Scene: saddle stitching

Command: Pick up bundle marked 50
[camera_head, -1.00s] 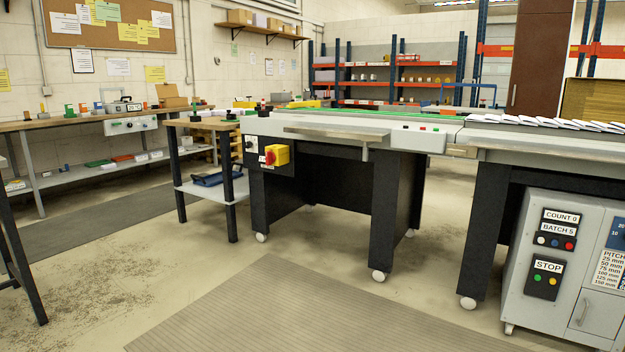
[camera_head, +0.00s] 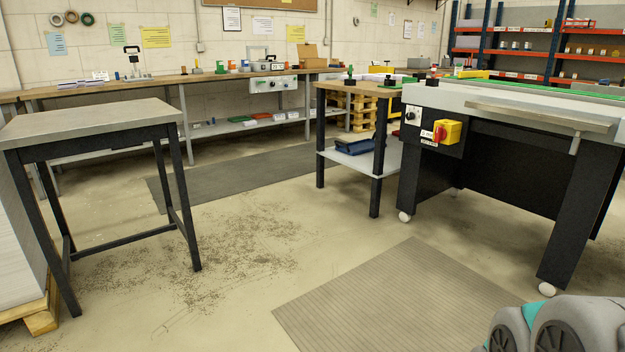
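I cannot make out a bundle marked 50 in the head view. White stacks of paper (camera_head: 80,84) lie on the long wooden bench (camera_head: 210,77) at the back left, too small to read any marking. A small sign stands by them, also too small to read. Part of my own arm shows at the lower right corner. My gripper is not in view.
A bare grey-topped table (camera_head: 95,120) stands at the left, beside a stack on a pallet (camera_head: 42,318). A small wooden table (camera_head: 357,88) and the conveyor machine (camera_head: 520,108) stand at the right.

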